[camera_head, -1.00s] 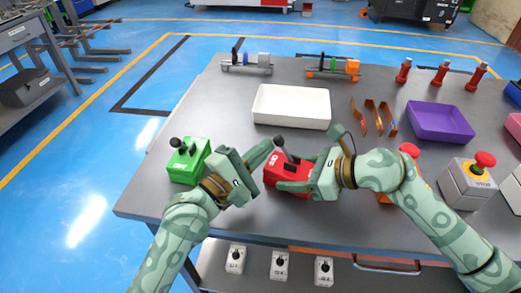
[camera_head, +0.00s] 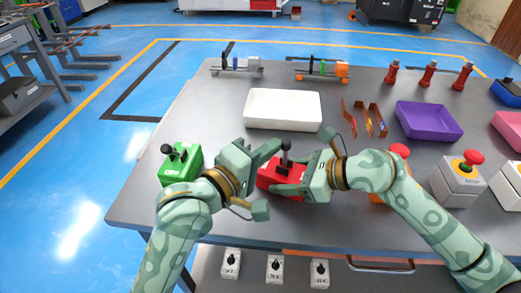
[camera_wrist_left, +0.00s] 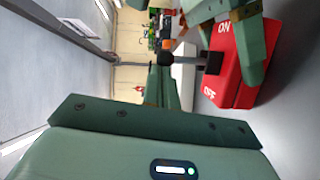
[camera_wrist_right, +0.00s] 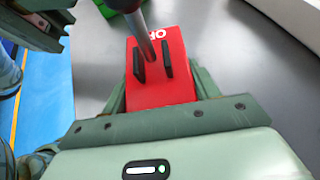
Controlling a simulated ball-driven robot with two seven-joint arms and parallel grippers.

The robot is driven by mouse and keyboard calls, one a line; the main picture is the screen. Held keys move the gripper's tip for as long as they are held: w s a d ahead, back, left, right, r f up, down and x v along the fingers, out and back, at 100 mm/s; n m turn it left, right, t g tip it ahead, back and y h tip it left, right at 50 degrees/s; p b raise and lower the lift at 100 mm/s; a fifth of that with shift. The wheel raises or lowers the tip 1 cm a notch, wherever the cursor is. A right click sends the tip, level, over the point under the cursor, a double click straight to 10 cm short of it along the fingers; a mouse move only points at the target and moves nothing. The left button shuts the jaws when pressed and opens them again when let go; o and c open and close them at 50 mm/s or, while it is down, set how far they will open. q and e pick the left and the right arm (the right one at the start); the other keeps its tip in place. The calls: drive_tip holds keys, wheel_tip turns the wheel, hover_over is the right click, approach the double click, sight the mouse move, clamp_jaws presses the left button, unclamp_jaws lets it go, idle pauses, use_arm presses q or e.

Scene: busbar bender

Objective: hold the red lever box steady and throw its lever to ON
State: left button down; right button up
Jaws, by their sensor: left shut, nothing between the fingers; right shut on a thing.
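The red lever box (camera_head: 270,178) stands on the grey table's front part. Its lever (camera_head: 286,154) has a dark knob and stands nearly upright in the head view. In the left wrist view, the box (camera_wrist_left: 238,70) shows ON and OFF labels, and the lever (camera_wrist_left: 208,62) sticks out between them. My right gripper (camera_head: 291,176) is shut on the red box, with fingers along its sides; it also shows in the right wrist view (camera_wrist_right: 160,98). My left gripper (camera_head: 272,149) is shut and empty, just left of the lever. I cannot tell whether it touches the lever.
A green lever box (camera_head: 178,165) stands left of my left gripper. A white tray (camera_head: 283,109) lies behind the red box, a purple tray (camera_head: 430,120) further right. Stop-button boxes (camera_head: 458,182) stand at right. Copper strips (camera_head: 364,118) lie between the trays.

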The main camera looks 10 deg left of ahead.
use_arm(q)
drive_tip(key=shift+s+d+r+m+y, duration=0.1)
drive_tip(key=shift+s+d+m+y, duration=0.1)
drive_tip(key=shift+d+m, duration=0.3)
drive_tip(key=shift+s+d+r+m+y, duration=0.1)
drive_tip(key=shift+d+m+y, duration=0.15)
drive_tip(key=shift+m, duration=0.45)
use_arm(e)
drive_tip(key=shift+s, duration=0.1)
use_arm(q)
drive_tip(key=shift+a, duration=0.1)
drive_tip(key=shift+s+a, duration=0.2)
drive_tip(key=shift+s, duration=0.1)
drive_tip(key=v, duration=0.6)
drive_tip(key=shift+s+a, duration=0.2)
drive_tip(key=shift+a, duration=0.05)
drive_tip(key=shift+r, duration=0.1)
use_arm(e)
drive_tip(key=o, duration=1)
drive_tip(key=shift+c, duration=0.2)
